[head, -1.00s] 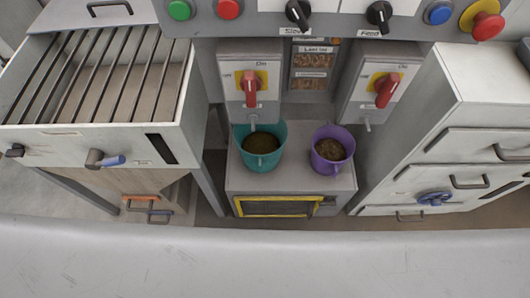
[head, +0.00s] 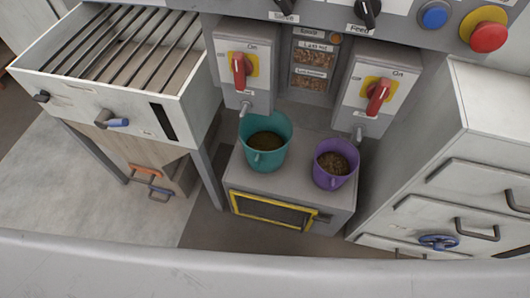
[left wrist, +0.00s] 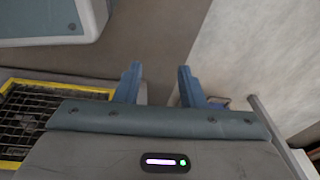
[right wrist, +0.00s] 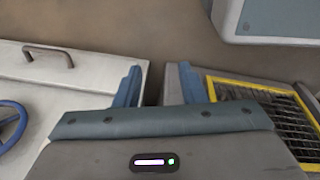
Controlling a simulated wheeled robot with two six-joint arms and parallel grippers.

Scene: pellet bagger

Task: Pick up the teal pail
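The teal pail (head: 265,144) stands upright on the grey stand (head: 240,188) in the head view, below the left red switch. It holds dark brown pellets, and its handle faces the front. A purple pail (head: 335,164), also with pellets, stands to its right, apart from it. Neither gripper shows in the head view. My left gripper (left wrist: 157,86) is open and empty in the left wrist view, with bare floor beyond its fingers. My right gripper (right wrist: 160,85) is open and empty in the right wrist view. No pail shows in either wrist view.
Spouts hang above the pails under two switch boxes (head: 243,68). A slatted bin (head: 130,90) stands at the left and a drawer cabinet (head: 470,170) at the right. The stand's front has a yellow-framed grille (head: 270,210). Floor is free at the lower left.

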